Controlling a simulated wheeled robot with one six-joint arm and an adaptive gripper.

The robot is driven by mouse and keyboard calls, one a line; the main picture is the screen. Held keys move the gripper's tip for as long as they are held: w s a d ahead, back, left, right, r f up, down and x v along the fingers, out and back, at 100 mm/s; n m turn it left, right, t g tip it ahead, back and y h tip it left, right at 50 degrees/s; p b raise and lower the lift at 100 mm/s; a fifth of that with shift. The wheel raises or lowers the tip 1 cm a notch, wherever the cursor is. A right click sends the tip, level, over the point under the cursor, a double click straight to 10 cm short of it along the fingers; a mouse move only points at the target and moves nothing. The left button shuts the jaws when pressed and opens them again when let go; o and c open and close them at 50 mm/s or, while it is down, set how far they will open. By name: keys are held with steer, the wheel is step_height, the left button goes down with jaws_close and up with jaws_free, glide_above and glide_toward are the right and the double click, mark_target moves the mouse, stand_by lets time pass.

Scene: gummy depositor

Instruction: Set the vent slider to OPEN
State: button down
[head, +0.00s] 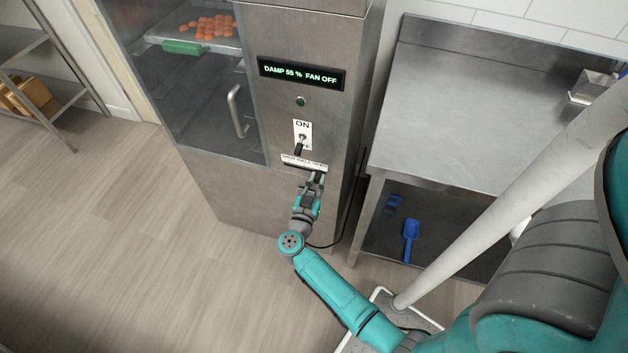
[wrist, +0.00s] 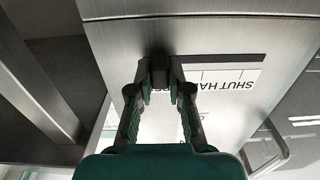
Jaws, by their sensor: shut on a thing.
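The vent slider is on the lower front of the steel cabinet, along a white label strip (head: 304,163) under the ON switch. In the wrist view the label (wrist: 228,78) is upside down and reads SHUT and the start of HALF; its other end is hidden behind my finger. My gripper (head: 317,179) is at the label's right end in the head view. In the wrist view my gripper (wrist: 160,78) is shut on the dark slider knob (wrist: 158,68), beyond the HALF lettering, toward the end away from SHUT. The exact mark under the knob is hidden.
The display (head: 302,73) reads DAMP 55 % FAN OFF. The glass door's handle (head: 237,110) is to the left. A steel table (head: 455,110) stands at right; the left floor is clear.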

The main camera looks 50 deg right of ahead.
steer(key=c, duration=1.1)
jaws_free()
steer(key=shift+s+d, duration=0.1)
steer(key=shift+s, duration=0.15)
steer(key=shift+a, duration=0.5)
steer(key=v, duration=1.1)
steer(key=shift+s, duration=0.1)
